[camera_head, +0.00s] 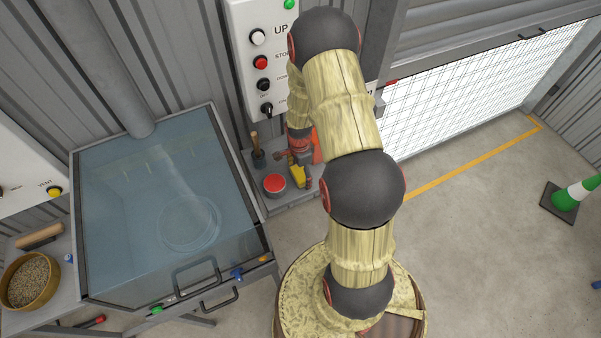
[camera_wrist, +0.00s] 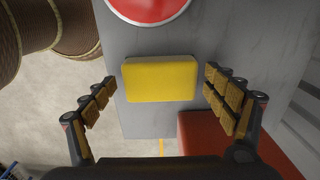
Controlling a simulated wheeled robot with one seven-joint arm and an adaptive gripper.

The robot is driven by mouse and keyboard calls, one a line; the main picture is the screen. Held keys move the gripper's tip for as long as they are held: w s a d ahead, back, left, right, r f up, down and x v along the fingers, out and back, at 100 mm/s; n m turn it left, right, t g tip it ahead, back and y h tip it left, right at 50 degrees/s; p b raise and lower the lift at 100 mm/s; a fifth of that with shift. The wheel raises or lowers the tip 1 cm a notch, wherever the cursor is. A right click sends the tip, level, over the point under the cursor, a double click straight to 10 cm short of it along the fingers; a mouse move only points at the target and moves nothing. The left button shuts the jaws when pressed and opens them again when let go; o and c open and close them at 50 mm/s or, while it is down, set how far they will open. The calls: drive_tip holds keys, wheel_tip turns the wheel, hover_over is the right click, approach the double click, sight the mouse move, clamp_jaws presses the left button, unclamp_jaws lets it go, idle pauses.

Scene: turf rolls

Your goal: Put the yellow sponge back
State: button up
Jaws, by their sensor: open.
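The yellow sponge (camera_wrist: 160,79) is a flat rectangle on a grey surface in the wrist view. My gripper (camera_wrist: 160,84) is open, with one finger to the left of the sponge and one to the right. Gaps show between the fingers and the sponge's short ends. I cannot tell the height of the fingertips over the surface. In the head view the sponge (camera_head: 297,174) is a small yellow patch on the grey shelf (camera_head: 286,200), partly hidden by my gripper.
A round red-topped container (camera_head: 274,184) stands left of the sponge; its top shows in the wrist view (camera_wrist: 148,8). A red block-like thing (camera_wrist: 225,140) lies close below right. A wooden-handled tool (camera_head: 257,150) stands behind. A glass-topped cabinet (camera_head: 165,200) is at the left.

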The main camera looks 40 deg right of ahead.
drive_tip(key=shift+r, duration=0.1)
wheel_tip(320, 180, up, 12)
drive_tip(key=p, duration=0.1)
wheel_tip(320, 180, up, 12)
drive_tip(key=n+t, duration=0.1)
drive_tip(key=n, duration=0.4)
hover_over(300, 173)
drive_tip(key=w+a, duration=0.1)
drive_tip(key=a, duration=0.5)
drive_tip(key=s+a+r+n+t, duration=0.2)
drive_tip(key=s+a+r+n, duration=0.6)
drive_tip(key=r, duration=0.3)
drive_tip(key=s+a+r+n+t, duration=0.2)
drive_tip(key=s+a+r+n, duration=0.5)
drive_tip(key=r, duration=0.3)
drive_tip(key=shift+s+a+r+n+t, duration=0.35)
drive_tip(key=shift+s+n, duration=0.15)
drive_tip(key=shift+s, duration=0.3)
drive_tip(key=shift+f, duration=0.1)
